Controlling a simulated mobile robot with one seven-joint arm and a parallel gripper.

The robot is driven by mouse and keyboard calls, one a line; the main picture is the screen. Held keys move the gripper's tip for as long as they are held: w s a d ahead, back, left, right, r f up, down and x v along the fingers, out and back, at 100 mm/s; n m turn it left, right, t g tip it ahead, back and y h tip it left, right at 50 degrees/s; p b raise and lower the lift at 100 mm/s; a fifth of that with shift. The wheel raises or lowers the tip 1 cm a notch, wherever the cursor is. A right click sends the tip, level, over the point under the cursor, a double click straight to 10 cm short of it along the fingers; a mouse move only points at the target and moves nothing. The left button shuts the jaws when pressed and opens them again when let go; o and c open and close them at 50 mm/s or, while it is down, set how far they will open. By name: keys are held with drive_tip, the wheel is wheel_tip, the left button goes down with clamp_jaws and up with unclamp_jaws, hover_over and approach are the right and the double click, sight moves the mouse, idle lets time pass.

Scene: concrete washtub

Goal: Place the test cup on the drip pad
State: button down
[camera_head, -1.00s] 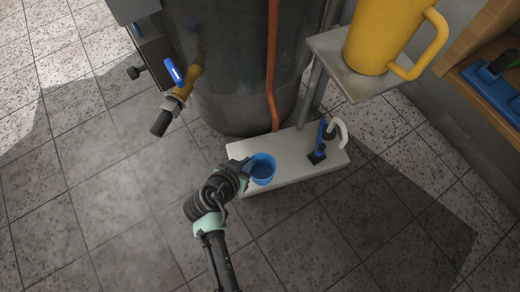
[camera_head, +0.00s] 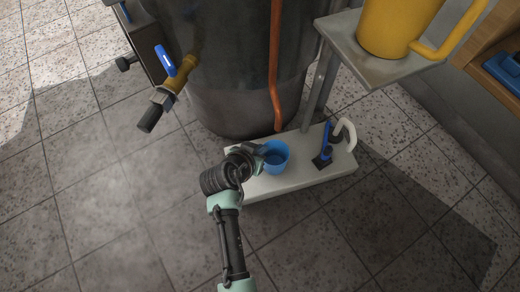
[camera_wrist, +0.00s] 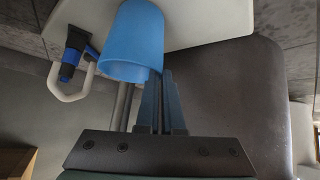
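The test cup, a blue open-topped cup (camera_head: 276,157), is over the low pale shelf (camera_head: 300,180) in the head view. It also shows large in the wrist view (camera_wrist: 135,40), rim toward the camera. My gripper (camera_head: 260,152) is at the cup's left side. In the wrist view its two narrow fingers (camera_wrist: 164,76) stand close together at the cup's rim, seemingly pinching its wall. I cannot tell whether the cup's base touches the shelf. No drip pad can be made out for certain.
A blue tool with a dark square base (camera_head: 322,162) and a white hook-shaped piece (camera_head: 347,130) stand at the shelf's right end. A yellow jug (camera_head: 395,28) stands on a higher grey shelf (camera_head: 370,68). Behind are a dark tub (camera_head: 235,70), an orange pipe (camera_head: 274,65) and a blue-handled valve (camera_head: 164,62).

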drive_tip(key=c, duration=1)
unclamp_jaws()
drive_tip(key=shift+c, duration=0.2)
drive_tip(key=p+v, duration=0.8)
drive_tip(key=v, duration=0.4)
drive_tip(key=shift+s, duration=0.1)
